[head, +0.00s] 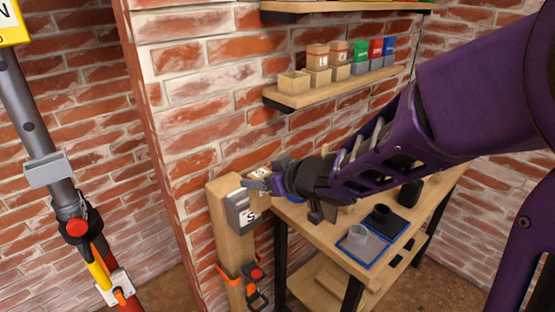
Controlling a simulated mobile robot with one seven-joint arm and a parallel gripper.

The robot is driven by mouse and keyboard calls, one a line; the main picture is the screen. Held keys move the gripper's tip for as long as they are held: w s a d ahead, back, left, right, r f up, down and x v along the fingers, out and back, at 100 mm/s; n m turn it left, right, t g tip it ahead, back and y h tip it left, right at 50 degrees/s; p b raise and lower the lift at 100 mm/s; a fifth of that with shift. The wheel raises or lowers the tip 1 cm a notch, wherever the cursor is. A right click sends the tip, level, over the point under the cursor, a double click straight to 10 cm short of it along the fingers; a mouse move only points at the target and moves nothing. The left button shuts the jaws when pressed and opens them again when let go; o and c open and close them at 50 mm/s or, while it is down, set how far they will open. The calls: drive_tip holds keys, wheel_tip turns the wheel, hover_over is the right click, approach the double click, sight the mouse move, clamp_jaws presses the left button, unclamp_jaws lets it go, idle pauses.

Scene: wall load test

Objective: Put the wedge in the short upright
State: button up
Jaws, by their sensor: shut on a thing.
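The wooden post (231,246) stands against the brick wall left of the workbench. A grey pocket marked with an S (241,214) is fixed near its top; I take this post to be the short upright. My gripper (258,186) is at the pocket's upper right side, shut on a pale wooden piece, which looks like the wedge (259,172). Pale wood shows above and below the fingers, close to the pocket. The fingers hide part of the wedge, and I cannot tell whether its lower end is inside the pocket or beside it.
A workbench (318,230) on the right carries a blue-edged tray (362,246) and dark items. A wall shelf (325,88) holds several small blocks and coloured boxes. A grey metal prop (45,140) stands at left. An orange strap (232,276) circles the post lower down.

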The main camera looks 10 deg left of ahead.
drive_tip(key=w+a, duration=0.5)
drive_tip(key=a, duration=0.1)
drive_tip(key=shift+w+a+f+b, duration=0.25)
drive_tip(key=shift+b, duration=0.15)
idle(0.6)
drive_tip(key=shift+d+p, duration=0.1)
drive_tip(key=shift+p, duration=0.3)
idle(0.3)
drive_tip(key=shift+s+f, duration=0.1)
drive_tip(key=shift+f, duration=0.1)
idle(0.4)
drive_tip(key=shift+f+b, duration=0.35)
drive_tip(key=shift+b, duration=0.1)
drive_tip(key=shift+f, duration=0.3)
drive_tip(key=shift+f+b, duration=0.65)
idle(0.6)
